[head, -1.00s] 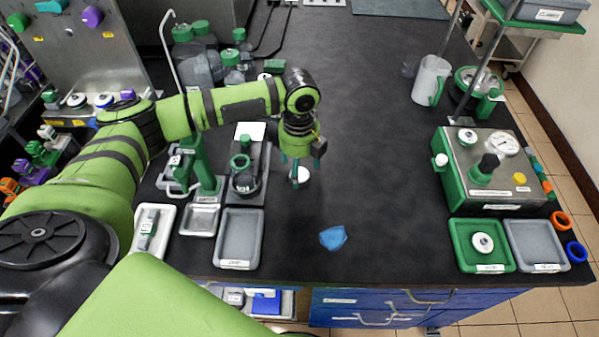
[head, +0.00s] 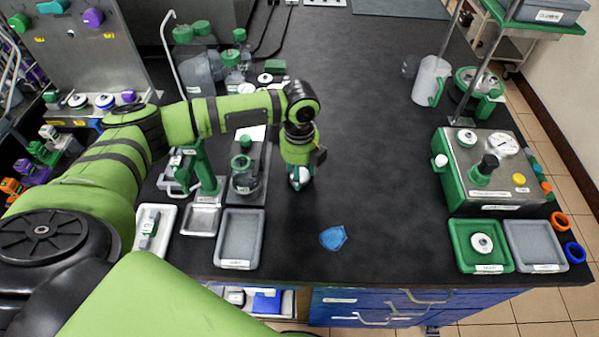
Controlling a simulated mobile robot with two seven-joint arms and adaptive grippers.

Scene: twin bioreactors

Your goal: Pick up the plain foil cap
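The foil cap (head: 300,174) is a small, pale silvery-white piece on the dark bench, left of the middle in the head view. My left gripper (head: 300,184) points down over it, with its fingers close in on both sides. The fingers look shut on the cap, low at the bench surface. The fingers and gripper body hide part of the cap, and any markings on it are too small to tell. My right gripper is not in view.
A small vessel on a stand (head: 244,178) is close to the gripper's left. A grey tray (head: 221,250) and a blue cloth-like piece (head: 333,237) lie nearer the front. A steel box with a gauge (head: 500,160) stands at right. The bench's middle is clear.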

